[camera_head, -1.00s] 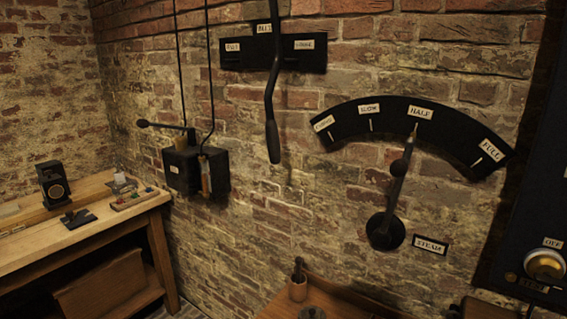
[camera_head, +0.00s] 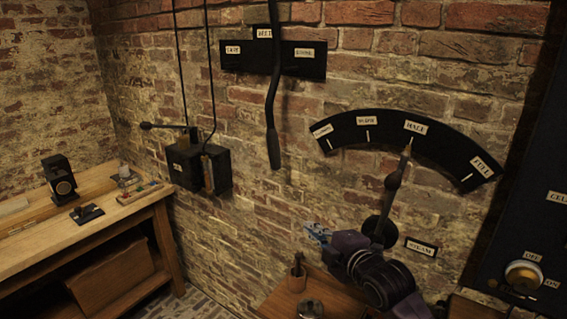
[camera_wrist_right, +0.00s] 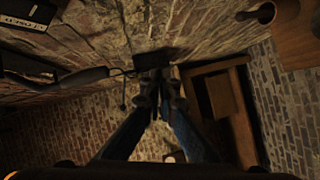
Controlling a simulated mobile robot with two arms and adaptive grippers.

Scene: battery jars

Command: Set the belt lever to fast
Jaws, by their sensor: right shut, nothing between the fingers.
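The belt lever (camera_head: 271,100) is a long, dark, bent rod with a thicker grip at its lower end. It hangs down across the black belt plate (camera_head: 312,64), between its left and right labels. The label print is too blurred to read surely. My right gripper (camera_head: 313,231) is shut and empty, below and to the right of the grip, apart from it. In the right wrist view its fingers (camera_wrist_right: 158,82) meet at the tips, and a dark rod (camera_wrist_right: 62,80), apparently the lever, lies to their left. My left gripper is not in view.
A steam lever (camera_head: 396,178) points to half on a black arc, behind my right arm. A black box (camera_head: 196,168) with a side handle hangs on the wall. A small shelf (camera_head: 275,307) holds a pot (camera_head: 297,281). A workbench (camera_head: 120,218) stands at left.

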